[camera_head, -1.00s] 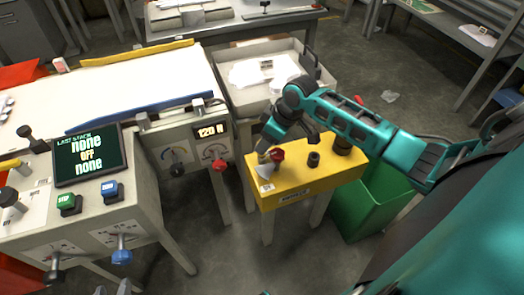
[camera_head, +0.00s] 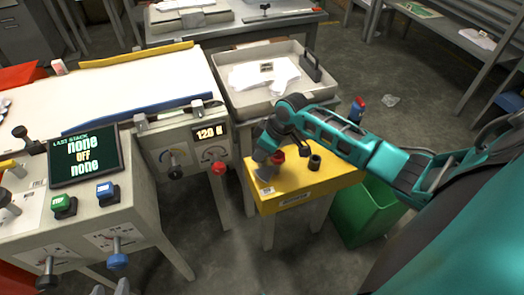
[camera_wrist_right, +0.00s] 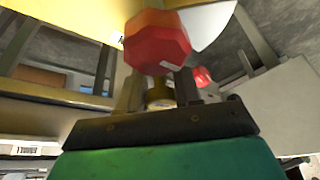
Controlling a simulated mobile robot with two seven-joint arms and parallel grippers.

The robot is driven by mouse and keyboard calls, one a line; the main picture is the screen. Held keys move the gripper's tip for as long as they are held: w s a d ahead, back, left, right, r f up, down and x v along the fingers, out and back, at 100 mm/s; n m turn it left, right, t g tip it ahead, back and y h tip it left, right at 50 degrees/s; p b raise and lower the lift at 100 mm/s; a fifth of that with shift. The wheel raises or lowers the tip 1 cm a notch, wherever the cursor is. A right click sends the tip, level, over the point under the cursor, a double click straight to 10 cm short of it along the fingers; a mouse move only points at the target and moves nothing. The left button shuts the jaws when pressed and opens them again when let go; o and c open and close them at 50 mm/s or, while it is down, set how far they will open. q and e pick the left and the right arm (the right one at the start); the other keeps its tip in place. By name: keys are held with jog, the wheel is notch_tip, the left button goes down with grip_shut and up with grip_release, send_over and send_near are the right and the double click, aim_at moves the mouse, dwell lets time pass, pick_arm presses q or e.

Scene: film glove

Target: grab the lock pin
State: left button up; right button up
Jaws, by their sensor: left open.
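The lock pin, with a faceted red knob (camera_head: 278,156), is at the near left part of the yellow table (camera_head: 325,188). In the right wrist view the knob (camera_wrist_right: 158,40) fills the upper middle, with a brass part below it between the fingers. My right gripper (camera_head: 266,155) reaches down to it from the right arm. Its fingers (camera_wrist_right: 159,90) stand close on both sides of the brass part and look shut on the pin. The pin's lower end is hidden. The tips of my left gripper (camera_head: 110,289) show at the bottom edge, apart and empty.
A black knob or socket (camera_head: 314,162) stands on the yellow table right of the pin. A grey tray (camera_head: 300,53) with white film lies behind. A green bin (camera_head: 365,213) is at right. The machine with gauges (camera_head: 185,150) and a red-knobbed lever (camera_head: 219,168) is close at left.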

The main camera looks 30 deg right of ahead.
pick_arm(q)
jog(key=shift+s+a+f, duration=0.1)
jog(key=shift+s+f, duration=0.25)
jog(key=shift+f, duration=0.05)
pick_arm(e)
jog(key=c, duration=0.5)
